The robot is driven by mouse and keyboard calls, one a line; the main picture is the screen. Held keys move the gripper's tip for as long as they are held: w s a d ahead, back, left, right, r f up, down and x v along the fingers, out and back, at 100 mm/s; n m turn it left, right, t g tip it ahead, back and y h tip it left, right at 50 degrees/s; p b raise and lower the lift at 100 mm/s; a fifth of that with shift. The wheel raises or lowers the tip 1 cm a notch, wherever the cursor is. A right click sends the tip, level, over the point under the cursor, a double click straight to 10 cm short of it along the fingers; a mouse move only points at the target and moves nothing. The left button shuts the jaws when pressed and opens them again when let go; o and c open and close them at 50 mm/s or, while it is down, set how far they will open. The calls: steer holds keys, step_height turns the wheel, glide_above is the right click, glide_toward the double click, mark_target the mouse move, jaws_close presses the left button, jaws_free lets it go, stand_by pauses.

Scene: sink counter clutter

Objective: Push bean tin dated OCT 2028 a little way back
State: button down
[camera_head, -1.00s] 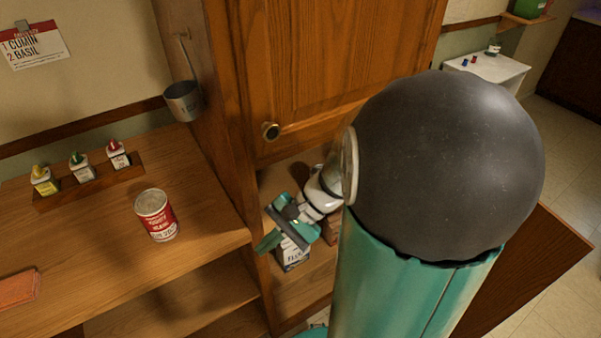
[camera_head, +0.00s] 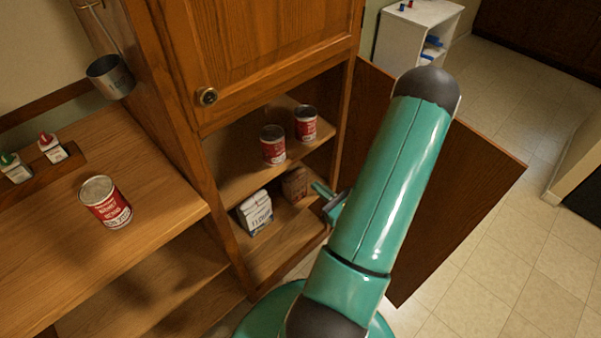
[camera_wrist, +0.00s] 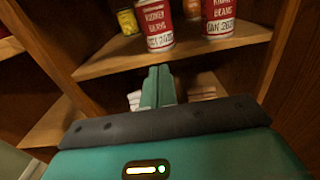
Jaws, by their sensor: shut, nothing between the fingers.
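Two red-and-white bean tins stand upright on the cabinet's upper shelf. In the wrist view the left tin (camera_wrist: 155,24) has a date that seems to read OCT 2028, though it is small. The right tin (camera_wrist: 220,18) seems to read JAN with a blurred year. In the head view the two tins are the left one (camera_head: 273,146) and the right one (camera_head: 305,123). My gripper (camera_wrist: 158,72) is shut and empty, in front of and below the shelf edge, apart from both tins. In the head view my gripper (camera_head: 322,191) is partly hidden by my arm.
A third red tin (camera_head: 105,202) stands on the counter at left. A flour bag (camera_head: 255,213) and a brown box (camera_head: 295,185) sit on the lower shelf. A yellow tin (camera_wrist: 127,21) stands behind the left tin. The open cabinet door (camera_head: 455,190) flanks my arm.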

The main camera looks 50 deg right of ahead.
mark_target(281, 158)
steer(key=w, duration=0.4)
steer(key=w+d, duration=0.1)
steer(key=w, duration=0.8)
steer(key=shift+w+d, duration=0.15)
steer(key=shift+w, duration=0.1)
steer(key=shift+w+d, duration=0.15)
steer(key=shift+w, duration=0.8)
steer(key=shift+w+d, duration=0.1)
steer(key=shift+w, duration=0.8)
